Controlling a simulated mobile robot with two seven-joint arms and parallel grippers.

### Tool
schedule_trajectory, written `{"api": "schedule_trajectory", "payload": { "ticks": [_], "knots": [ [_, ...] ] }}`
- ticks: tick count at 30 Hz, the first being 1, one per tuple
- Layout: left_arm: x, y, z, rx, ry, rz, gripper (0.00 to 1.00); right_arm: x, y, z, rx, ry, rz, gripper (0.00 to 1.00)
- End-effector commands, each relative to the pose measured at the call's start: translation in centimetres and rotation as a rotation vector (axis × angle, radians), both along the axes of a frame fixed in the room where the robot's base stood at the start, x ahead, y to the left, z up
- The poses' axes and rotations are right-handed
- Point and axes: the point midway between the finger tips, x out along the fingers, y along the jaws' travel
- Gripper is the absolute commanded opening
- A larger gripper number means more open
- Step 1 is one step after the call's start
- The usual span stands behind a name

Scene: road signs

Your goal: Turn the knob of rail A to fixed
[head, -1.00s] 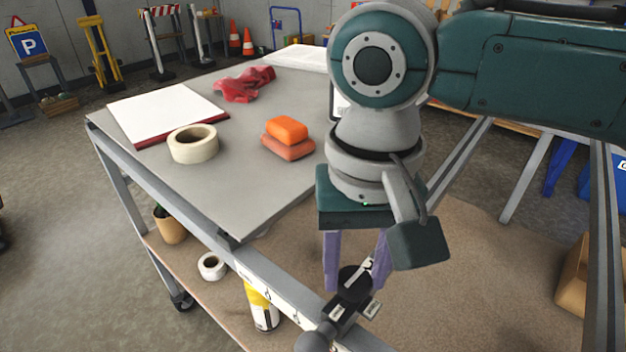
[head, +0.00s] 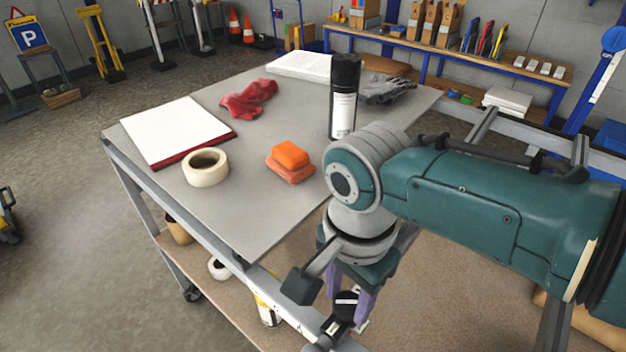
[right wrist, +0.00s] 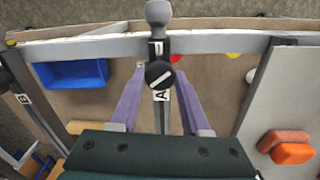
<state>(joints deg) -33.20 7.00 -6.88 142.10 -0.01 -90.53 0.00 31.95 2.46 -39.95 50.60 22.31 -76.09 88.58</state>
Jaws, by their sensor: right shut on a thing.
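The black knob (right wrist: 159,74) of rail A sits on a short bar with a white label "A" (right wrist: 160,96), with a grey ball end (right wrist: 158,12) beyond it. A white pointer line crosses the knob at a slant in the right wrist view. The knob (head: 346,305) also shows low in the head view, partly covered by my fingers. My right gripper (head: 350,290) points down, its purple fingers shut on the knob from both sides. It also shows in the right wrist view (right wrist: 161,74). The wording around the knob is too small to read. My left gripper is not in view.
A grey cart top (head: 250,210) holds a tape roll (head: 205,167), orange sponges (head: 290,160), a red cloth (head: 249,99) and a black spray can (head: 343,95) near my right arm. A bar labelled "B" (right wrist: 22,98) and a blue bin (right wrist: 72,74) lie left in the wrist view.

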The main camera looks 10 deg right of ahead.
Motion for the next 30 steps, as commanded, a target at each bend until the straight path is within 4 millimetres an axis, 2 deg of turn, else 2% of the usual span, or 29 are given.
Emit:
{"api": "schedule_trajectory", "payload": {
  "ticks": [6, 16, 30],
  "knots": [
    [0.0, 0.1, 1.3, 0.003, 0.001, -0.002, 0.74, -0.1, 0.2, 0.2, 0.003, 0.002, -0.206, 0.00],
    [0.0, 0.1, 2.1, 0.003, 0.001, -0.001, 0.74, 0.0, 0.1, 0.1, 0.002, 0.000, -0.476, 0.00],
    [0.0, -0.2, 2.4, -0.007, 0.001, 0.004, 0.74, 0.1, 0.1, 0.1, 0.000, -0.002, -0.655, 0.00]
  ]
}}
